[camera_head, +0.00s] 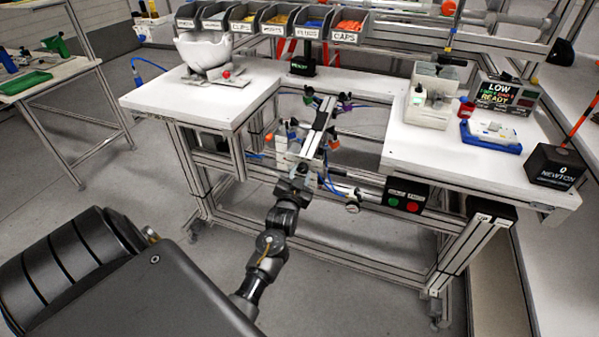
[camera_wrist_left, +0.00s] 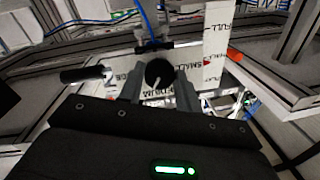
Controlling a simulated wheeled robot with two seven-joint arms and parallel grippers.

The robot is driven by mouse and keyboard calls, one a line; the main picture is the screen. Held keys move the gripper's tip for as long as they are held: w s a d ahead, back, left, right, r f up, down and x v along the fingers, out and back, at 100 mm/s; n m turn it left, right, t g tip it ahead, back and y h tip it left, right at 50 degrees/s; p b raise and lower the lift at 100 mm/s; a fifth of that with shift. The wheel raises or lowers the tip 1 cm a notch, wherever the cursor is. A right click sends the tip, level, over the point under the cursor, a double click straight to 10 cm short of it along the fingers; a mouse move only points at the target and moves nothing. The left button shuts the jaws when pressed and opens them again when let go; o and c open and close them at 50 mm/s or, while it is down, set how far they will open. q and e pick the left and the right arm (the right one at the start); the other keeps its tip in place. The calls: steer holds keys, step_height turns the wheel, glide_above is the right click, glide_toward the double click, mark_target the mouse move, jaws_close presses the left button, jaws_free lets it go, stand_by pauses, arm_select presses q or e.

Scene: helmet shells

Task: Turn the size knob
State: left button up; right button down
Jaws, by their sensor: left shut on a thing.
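The size knob (camera_wrist_left: 159,73) is a round black knob with a white pointer line, in the middle of the left wrist view. It sits on a white plate (camera_wrist_left: 124,66) with printed words, of which "SMALL" is readable. My left gripper (camera_wrist_left: 158,88) has one finger on each side of the knob and is shut on it. In the head view my left gripper (camera_head: 297,172) reaches the fixture (camera_head: 318,130) in the gap between the two bench tops, and the knob is hidden there. My right gripper is not in view.
A black-handled lever (camera_wrist_left: 82,74) lies left of the knob. A white strip marked "FULL" (camera_wrist_left: 216,48) stands to its right. A white helmet shell (camera_head: 203,50) rests on the left bench top. The right bench top holds a display (camera_head: 505,95) and a blue tray (camera_head: 490,138).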

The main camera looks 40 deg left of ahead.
arm_select(q)
steer(key=shift+d+m+y+p, duration=0.1)
steer(key=shift+m+y+p, duration=0.35)
steer(key=shift+m, duration=0.65)
steer(key=m+y, duration=0.2)
steer(key=m, duration=0.1)
steer(key=shift+w+p, duration=0.1)
steer(key=shift+p, duration=0.3)
steer(key=shift+f+m+y, duration=0.1)
steer(key=shift+m+y, duration=0.45)
steer(key=shift+m, duration=0.85)
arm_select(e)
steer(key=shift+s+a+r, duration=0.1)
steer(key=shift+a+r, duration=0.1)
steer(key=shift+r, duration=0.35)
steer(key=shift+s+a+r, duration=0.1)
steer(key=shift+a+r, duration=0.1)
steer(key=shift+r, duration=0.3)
arm_select(q)
steer(key=o, duration=0.8)
steer(key=shift+o, duration=0.8)
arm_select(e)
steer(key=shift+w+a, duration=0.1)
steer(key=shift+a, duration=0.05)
arm_select(q)
steer(key=shift+f, duration=0.1)
